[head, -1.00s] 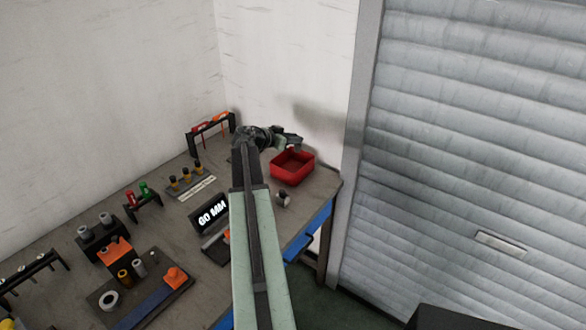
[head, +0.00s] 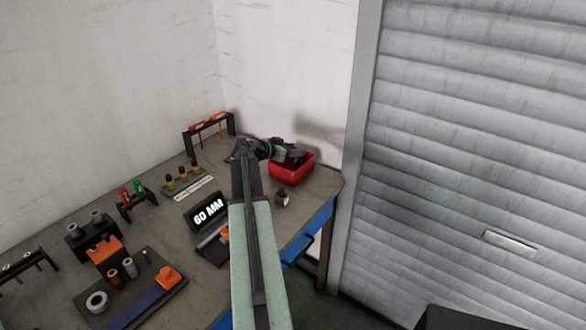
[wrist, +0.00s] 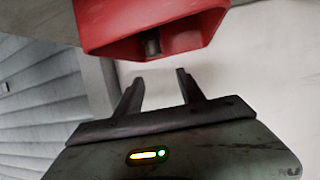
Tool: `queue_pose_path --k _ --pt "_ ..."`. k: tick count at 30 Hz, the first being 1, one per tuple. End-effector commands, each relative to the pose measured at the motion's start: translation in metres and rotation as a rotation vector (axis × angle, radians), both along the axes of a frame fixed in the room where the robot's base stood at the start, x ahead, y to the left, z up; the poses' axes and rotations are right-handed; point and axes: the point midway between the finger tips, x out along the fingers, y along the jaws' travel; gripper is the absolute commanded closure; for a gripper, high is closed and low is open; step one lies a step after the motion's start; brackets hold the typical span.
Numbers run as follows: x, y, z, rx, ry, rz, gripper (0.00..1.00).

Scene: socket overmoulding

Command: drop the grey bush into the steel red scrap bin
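The red scrap bin (head: 292,176) stands near the right end of the bench, and its red wall and opening fill the top of the wrist view (wrist: 105,28). The grey bush (wrist: 153,46) shows as a small grey cylinder within the bin's opening, past my fingertips. I cannot tell whether it rests on the bin's floor. My gripper (wrist: 158,82) is open, its two dark fingers apart with nothing between them. In the head view my gripper (head: 298,157) is over the bin and hides part of its inside.
A small grey and dark part (head: 282,199) sits on the bench in front of the bin. A black display reading "GO MM" (head: 207,213) stands left of my arm. Racks with tools and several bushes line the bench's left side. The wall and grey shutter (head: 460,130) are close behind and right.

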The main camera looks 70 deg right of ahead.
Motion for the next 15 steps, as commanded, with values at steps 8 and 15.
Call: queue_pose_path --k 8,15 --pt "0.001 0.001 0.001 0.001 -0.001 0.001 0.54" --pt "0.011 0.027 0.015 0.0 0.0 0.002 0.54"
